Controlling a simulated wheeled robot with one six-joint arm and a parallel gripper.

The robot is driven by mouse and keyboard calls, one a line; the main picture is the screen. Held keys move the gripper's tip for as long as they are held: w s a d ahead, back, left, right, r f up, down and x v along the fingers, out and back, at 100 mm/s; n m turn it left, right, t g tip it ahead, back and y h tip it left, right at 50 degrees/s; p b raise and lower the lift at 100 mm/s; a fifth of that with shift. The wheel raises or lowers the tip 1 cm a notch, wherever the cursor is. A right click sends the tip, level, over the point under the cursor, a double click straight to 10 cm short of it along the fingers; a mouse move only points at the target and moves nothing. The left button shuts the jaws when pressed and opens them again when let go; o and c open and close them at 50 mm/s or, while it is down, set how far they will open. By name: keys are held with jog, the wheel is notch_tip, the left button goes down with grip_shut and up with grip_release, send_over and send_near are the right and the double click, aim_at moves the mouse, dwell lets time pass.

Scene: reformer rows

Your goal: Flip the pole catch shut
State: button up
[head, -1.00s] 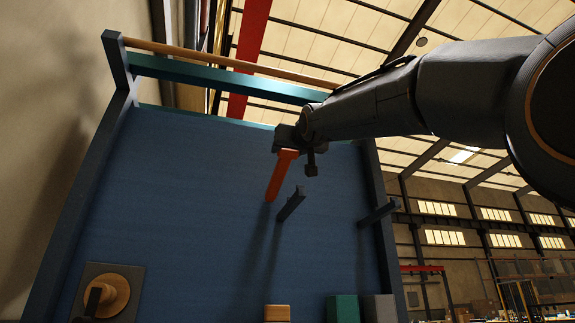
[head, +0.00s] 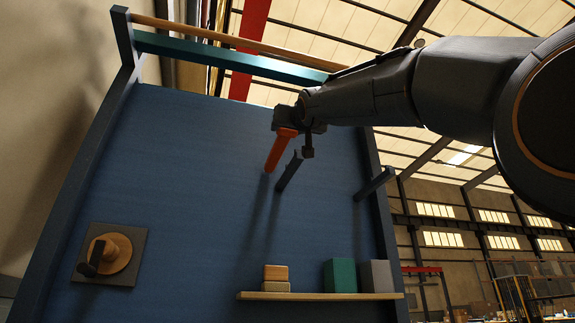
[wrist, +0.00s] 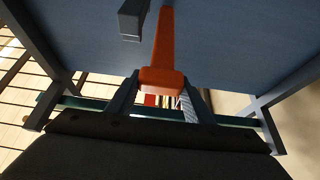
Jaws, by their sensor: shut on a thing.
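An orange bar (head: 278,152), which I take to be the catch, stands out from a large blue panel (head: 190,150); it also shows in the wrist view (wrist: 164,38). My gripper (head: 289,127) is at the outer end of the orange bar. In the wrist view my gripper's fingers (wrist: 158,88) lie on either side of its wide orange end, shut on it. A dark grey bar (head: 289,171) sticks out of the panel just right of the orange bar; its end shows at the upper left of the wrist view (wrist: 133,18). No separate pole is clearly seen at the catch.
Another dark bar (head: 376,183) juts from the panel's right side. A wooden shelf (head: 320,296) below carries several blocks. A round wooden knob (head: 108,258) on a grey plate is at lower left. A teal beam (head: 230,65) and wooden rail (head: 240,41) cross the top.

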jog(key=shift+w+f+b, duration=0.1)
jog(key=shift+f+b, duration=0.2)
jog(key=shift+f, duration=0.15)
jog(key=o, duration=1.5)
jog(key=shift+r, duration=0.1)
jog(key=shift+s, duration=0.2)
jog(key=b+v, duration=0.4)
jog(key=v, duration=0.3)
jog(key=shift+s, duration=0.3)
